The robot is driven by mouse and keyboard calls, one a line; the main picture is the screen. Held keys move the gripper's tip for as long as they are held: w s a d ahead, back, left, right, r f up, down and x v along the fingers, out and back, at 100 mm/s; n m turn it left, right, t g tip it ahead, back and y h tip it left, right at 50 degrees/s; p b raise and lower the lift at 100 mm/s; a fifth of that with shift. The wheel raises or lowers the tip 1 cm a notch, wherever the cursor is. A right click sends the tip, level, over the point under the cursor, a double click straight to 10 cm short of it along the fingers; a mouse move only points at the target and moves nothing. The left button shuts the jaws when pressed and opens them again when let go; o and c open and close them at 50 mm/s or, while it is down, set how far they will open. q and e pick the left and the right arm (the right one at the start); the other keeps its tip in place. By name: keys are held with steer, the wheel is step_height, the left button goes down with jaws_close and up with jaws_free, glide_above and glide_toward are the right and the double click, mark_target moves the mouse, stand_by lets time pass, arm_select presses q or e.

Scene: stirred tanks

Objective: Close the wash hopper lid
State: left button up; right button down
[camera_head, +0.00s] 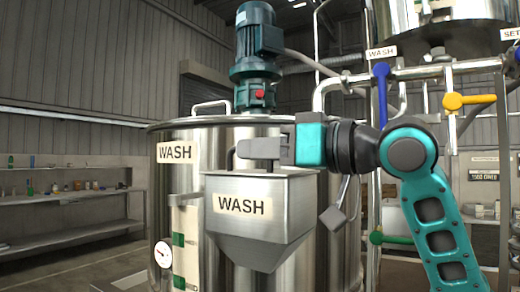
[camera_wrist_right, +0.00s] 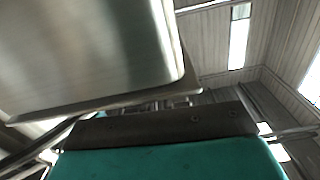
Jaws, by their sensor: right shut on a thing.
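The wash hopper (camera_head: 280,225) is a steel box with a tapered bottom and a WASH label, on the front of the wash tank. Its lid (camera_head: 292,172) appears as a thin, nearly level strip along the hopper's top; I cannot tell whether a gap is left under it. A dark bent handle (camera_head: 229,160) rises at the top left. My right gripper (camera_head: 245,149) is just above the lid and shut on this handle, its fingers covering part of it. The right wrist view shows a large blurred steel panel (camera_wrist_right: 90,50) close by. My left gripper is out of view.
The large steel wash tank (camera_head: 340,240) stands behind the hopper, with a green motor (camera_head: 257,55) on top. A grey lever (camera_head: 341,204) hangs right of the hopper. Pipes with blue (camera_head: 382,95) and yellow (camera_head: 469,101) valve handles stand at right. Shelves (camera_head: 65,200) line the left wall.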

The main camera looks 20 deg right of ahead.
steer(key=c, duration=1.2)
jaws_free()
steer(key=shift+s+a, duration=0.1)
steer(key=b+v, duration=0.2)
steer(key=v, duration=1.1)
